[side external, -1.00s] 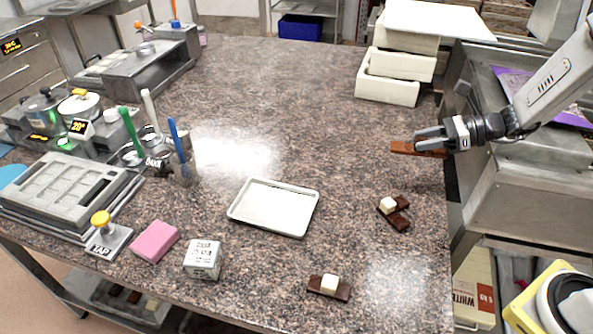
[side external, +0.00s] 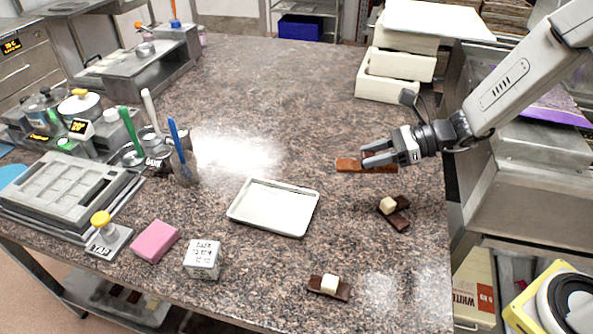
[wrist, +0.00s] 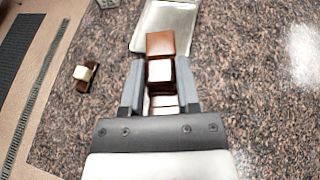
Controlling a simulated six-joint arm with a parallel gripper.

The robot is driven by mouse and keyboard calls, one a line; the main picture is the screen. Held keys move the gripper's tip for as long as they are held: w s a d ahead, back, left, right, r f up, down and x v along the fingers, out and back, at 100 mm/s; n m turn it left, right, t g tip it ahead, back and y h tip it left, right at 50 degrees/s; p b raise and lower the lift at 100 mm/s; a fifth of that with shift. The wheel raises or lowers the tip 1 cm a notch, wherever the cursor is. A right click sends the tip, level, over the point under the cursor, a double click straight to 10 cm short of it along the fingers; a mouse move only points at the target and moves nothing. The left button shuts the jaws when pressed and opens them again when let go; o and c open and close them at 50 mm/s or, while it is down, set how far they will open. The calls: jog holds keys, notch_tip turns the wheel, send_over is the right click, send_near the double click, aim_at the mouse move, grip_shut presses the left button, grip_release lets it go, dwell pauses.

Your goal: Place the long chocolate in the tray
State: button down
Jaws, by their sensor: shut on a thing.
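The long chocolate (side external: 347,165) is a brown bar held above the granite table. My gripper (side external: 377,158) is shut on it, with the bar sticking out to the left past the fingers in the side view. In the wrist view the long chocolate (wrist: 160,44) lies between the two fingers of my gripper (wrist: 159,84), its far end pointing toward the tray. The tray (side external: 243,218) is a shallow, pale metal rectangle, empty, lying flat on the table to the left of and nearer the camera than my gripper. It shows partly at the top of the wrist view (wrist: 188,22).
Dark chocolate pieces with a white block (side external: 388,206) lie below my gripper; a similar group (side external: 329,285) lies near the front edge. A pink block (side external: 155,241), a white cube (side external: 203,259) and a grey mould (side external: 65,188) stand left. White boxes (side external: 388,88) stack behind.

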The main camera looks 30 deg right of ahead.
jog(key=s+a+n+g, duration=0.1)
jog(key=s+a, duration=0.1)
jog(key=a, duration=0.9)
jog(key=shift+s+g+y, duration=0.3)
jog(key=shift+s+g, duration=0.1)
send_over(278, 207)
jog(key=s, duration=0.2)
jog(key=f, duration=0.8)
jog(key=shift+w+d, duration=0.2)
jog(key=shift+d, duration=0.05)
jog(key=shift+w+a+f, duration=0.15)
jog(key=shift+w+f, duration=0.35)
jog(key=shift+f, duration=0.05)
jog(key=shift+f, duration=0.1)
jog(key=shift+w+a+f, duration=0.1)
jog(key=shift+w+f, duration=0.15)
jog(key=shift+f, duration=1.5)
